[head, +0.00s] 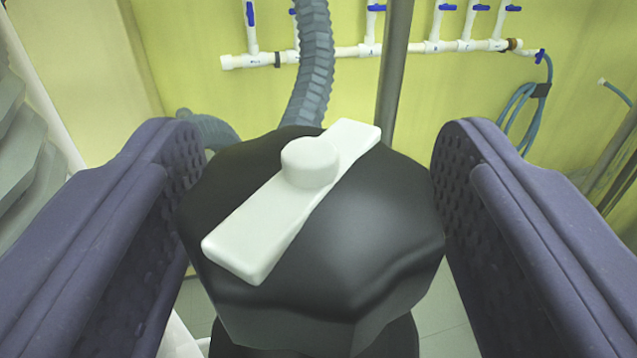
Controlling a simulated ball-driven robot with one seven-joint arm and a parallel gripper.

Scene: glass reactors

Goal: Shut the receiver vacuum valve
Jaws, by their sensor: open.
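A large black faceted valve knob (370,225) fills the middle of the head view. A white bar handle (255,225) with a round raised hub lies across its top, slanting from lower left to upper right. My gripper (315,190) is open, with one purple padded finger on the left of the knob and one on the right. The right finger is very close to the knob's edge, and I cannot tell whether either finger touches it. The lower part of the valve is mostly hidden below the knob.
A grey ribbed hose (312,65) and a metal post (394,75) rise just behind the knob. A white pipe manifold (345,52) with several blue-handled taps runs along the yellow wall. A coiled blue hose (522,105) hangs at the right.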

